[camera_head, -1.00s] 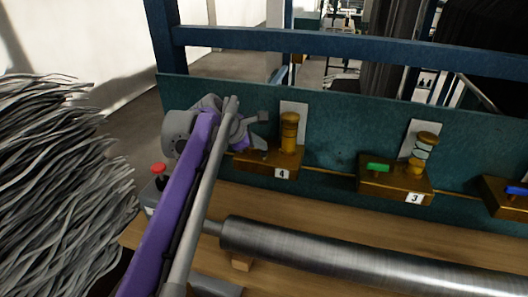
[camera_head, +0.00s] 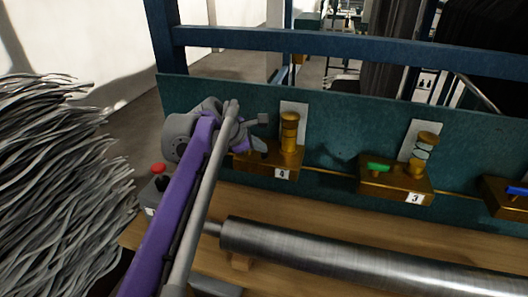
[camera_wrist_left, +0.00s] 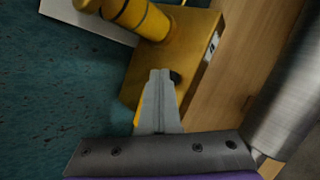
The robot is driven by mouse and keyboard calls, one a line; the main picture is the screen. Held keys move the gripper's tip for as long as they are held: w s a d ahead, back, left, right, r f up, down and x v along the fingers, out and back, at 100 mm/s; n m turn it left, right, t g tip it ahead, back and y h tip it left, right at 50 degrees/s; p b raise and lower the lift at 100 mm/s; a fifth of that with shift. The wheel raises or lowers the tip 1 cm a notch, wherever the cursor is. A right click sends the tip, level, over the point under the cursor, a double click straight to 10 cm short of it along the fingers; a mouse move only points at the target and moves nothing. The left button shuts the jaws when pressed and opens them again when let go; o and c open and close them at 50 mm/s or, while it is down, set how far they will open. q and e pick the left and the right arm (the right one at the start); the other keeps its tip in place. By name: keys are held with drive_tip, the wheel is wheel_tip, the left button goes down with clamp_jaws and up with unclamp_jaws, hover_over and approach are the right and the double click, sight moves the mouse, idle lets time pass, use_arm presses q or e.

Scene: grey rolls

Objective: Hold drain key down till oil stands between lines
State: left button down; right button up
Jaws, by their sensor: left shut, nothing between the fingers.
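The brass block labelled 4 (camera_head: 283,160) sits on the green panel, with an amber sight glass (camera_head: 289,131) upright on it. The glass looks amber with dark rings; I cannot make out its oil level against the lines. My left gripper (camera_head: 259,146) is shut and empty, its fingers over the left part of block 4. In the left wrist view the fingers (camera_wrist_left: 160,85) lie over the block's face (camera_wrist_left: 190,50), beside a dark hole. An orange-yellow edge, perhaps the drain key (camera_wrist_left: 138,108), shows beside them; the rest is hidden. I cannot tell whether they touch it. My right gripper is out of view.
A block with a blue key (camera_head: 517,191) is at the right edge. A steel roll (camera_head: 350,260) lies in front. A red button (camera_head: 158,168) is at left.

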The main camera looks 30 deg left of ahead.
use_arm(q)
drive_tip(key=shift+r+p, duration=0.8)
drive_tip(key=shift+r, duration=0.05)
wheel_tip(320, 180, up, 5)
drive_tip(key=p, duration=0.4)
drive_tip(key=shift+w, duration=0.1)
idle(0.3)
